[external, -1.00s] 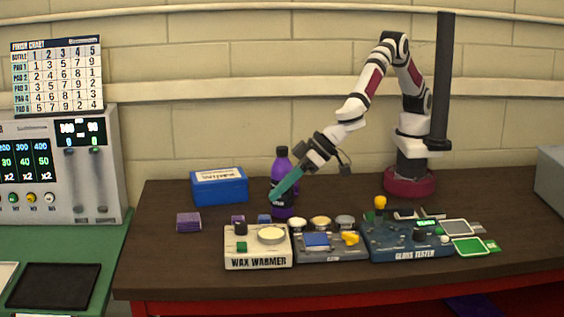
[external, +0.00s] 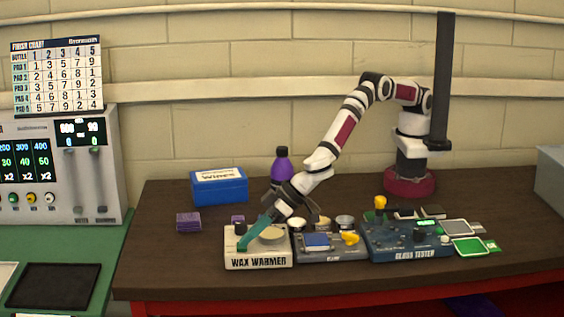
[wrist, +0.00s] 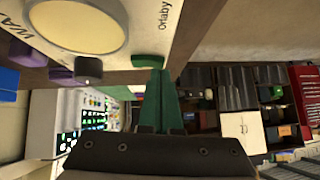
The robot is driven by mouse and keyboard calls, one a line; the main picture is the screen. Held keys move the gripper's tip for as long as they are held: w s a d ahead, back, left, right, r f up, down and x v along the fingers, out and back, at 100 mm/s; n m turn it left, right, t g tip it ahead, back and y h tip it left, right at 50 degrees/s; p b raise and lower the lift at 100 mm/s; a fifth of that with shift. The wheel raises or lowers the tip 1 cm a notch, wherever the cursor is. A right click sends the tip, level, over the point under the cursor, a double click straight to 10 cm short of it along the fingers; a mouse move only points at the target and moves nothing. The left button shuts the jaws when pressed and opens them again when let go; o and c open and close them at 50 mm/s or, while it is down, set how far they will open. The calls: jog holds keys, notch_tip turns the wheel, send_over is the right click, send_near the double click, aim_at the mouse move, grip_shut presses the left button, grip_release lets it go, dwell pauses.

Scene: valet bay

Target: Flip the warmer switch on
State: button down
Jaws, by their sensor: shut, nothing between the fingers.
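The wax warmer (external: 272,259) is a cream box at the front left of the bench, with a round pale pot (external: 272,233) and a black knob (external: 240,228) on top. My gripper (external: 243,246) has teal fingers, shut and empty, with the tips down at the warmer's front left. They cover the green switch in the external view. In the wrist view the green switch (wrist: 148,61) shows right at the tips of my gripper (wrist: 157,76). I cannot tell whether they touch, or which way the switch is set.
A grey unit with pots (external: 330,255) and the blue gloss tester (external: 408,246) stand right of the warmer. A purple bottle (external: 282,165) and a blue wipes box (external: 219,187) are behind. Purple pads (external: 188,222) lie left. The bench's front left is clear.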

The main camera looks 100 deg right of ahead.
jog(key=shift+a+f, duration=0.15)
jog(key=shift+f, duration=0.1)
dwell(0.3)
jog(key=shift+d+r, duration=0.25)
jog(key=shift+d, duration=0.55)
jog(key=r, duration=0.4)
jog(key=shift+s+a+r, duration=0.25)
jog(key=shift+a+r, duration=0.1)
jog(key=shift+r, duration=0.05)
jog(key=v, duration=0.9)
jog(key=shift+a, duration=0.7)
